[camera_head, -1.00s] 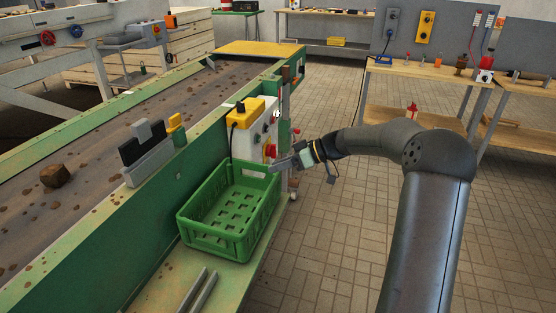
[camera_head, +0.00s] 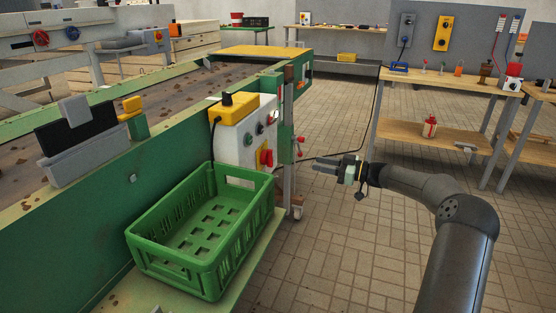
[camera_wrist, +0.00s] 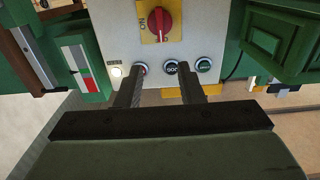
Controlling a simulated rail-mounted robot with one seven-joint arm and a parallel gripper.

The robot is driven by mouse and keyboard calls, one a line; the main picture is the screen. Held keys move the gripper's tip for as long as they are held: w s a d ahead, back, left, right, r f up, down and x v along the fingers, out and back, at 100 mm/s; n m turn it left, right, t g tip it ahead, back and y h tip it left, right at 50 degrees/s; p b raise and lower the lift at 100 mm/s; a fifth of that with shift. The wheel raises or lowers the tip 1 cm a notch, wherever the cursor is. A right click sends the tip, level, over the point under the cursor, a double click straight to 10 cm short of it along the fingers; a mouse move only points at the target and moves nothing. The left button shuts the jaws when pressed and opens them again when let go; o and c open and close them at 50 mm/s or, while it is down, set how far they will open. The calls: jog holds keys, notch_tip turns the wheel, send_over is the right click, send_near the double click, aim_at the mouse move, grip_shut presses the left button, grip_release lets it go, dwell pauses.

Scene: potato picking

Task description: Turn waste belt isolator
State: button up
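The waste belt isolator is a red rotary knob (camera_head: 266,157) on a yellow plate, low on the pale control box (camera_head: 243,140) at the belt's side. In the wrist view the red knob (camera_wrist: 160,22) is at the top centre, its grip upright in the picture, beside an inverted "ON" mark. My gripper (camera_head: 322,164) is right of the box, with a clear gap to the knob. In the wrist view my gripper's fingers (camera_wrist: 160,88) are apart with nothing between them. They point towards the box face, below the knob in the picture.
Several round buttons (camera_wrist: 171,67) line the box below the knob in the wrist view. A green crate (camera_head: 205,235) stands in front of the box. Open tiled floor lies right, before a wooden bench (camera_head: 440,80).

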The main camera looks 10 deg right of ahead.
aim_at(268, 158)
jog(key=b+x, duration=0.2)
jog(key=x, duration=1.3)
jog(key=shift+w+a, duration=0.1)
jog(key=shift+a, duration=0.3)
grip_shut()
